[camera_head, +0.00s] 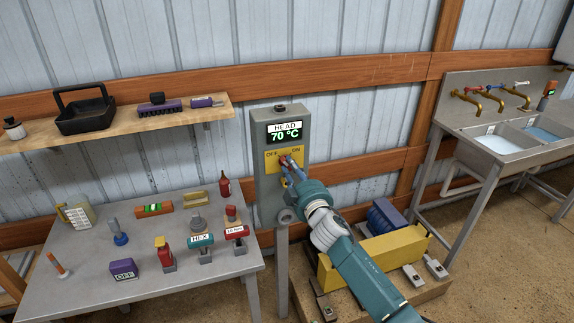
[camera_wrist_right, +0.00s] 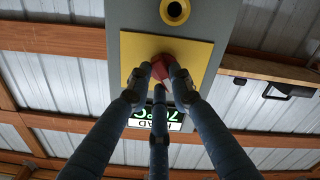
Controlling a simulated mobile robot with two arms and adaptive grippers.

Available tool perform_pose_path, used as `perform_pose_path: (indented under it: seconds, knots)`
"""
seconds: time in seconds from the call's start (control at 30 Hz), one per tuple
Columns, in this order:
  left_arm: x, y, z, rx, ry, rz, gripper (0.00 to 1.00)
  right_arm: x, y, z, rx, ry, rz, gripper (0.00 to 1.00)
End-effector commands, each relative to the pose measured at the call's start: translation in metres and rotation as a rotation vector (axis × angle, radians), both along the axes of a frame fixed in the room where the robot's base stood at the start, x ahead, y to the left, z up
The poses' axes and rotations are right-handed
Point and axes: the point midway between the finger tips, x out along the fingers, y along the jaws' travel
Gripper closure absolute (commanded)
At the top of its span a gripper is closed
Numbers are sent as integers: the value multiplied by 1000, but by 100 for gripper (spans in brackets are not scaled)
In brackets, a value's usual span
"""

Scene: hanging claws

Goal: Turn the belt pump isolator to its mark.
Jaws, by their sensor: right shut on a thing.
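The isolator is a red knob (camera_wrist_right: 163,66) on a yellow plate (camera_head: 271,162) marked OFF at left and ON at right, on a grey box (camera_head: 265,200) on a post. My right gripper (camera_head: 287,162) reaches the plate from the lower right. In the wrist view my right gripper (camera_wrist_right: 160,76) has its fingers closed around the knob, hiding much of it. The display (camera_head: 285,132) above reads HEAD 70 °C. The knob's exact angle and its mark cannot be made out. My left gripper is not in view.
A grey table (camera_head: 190,285) at left holds several tools and tags. A wooden shelf (camera_head: 200,113) above it holds a black tray (camera_head: 84,112). A yellow block (camera_head: 375,260) and blue motor (camera_head: 386,216) sit low right of the post. A sink bench (camera_head: 470,150) stands far right.

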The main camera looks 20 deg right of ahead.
Motion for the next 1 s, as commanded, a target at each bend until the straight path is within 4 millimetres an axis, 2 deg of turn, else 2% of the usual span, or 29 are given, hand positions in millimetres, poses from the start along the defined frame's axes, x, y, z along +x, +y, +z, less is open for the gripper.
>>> perform_pose_path:
  seconds: [0.07,0.1,0.2,0.23,0.57,1.0]
  knots:
    - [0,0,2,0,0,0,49,0,0,0,-114,-2,0,100]
    - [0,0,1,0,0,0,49,0,0,-1,-100,-1,0,72]
    - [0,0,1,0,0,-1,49,0,0,-1,-95,-1,0,52]
    - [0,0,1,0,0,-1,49,0,0,-1,-95,-1,0,49]
    - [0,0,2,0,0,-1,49,-3,0,0,-91,-2,0,49]
    - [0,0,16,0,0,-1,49,-37,-1,0,-90,-1,1,49]
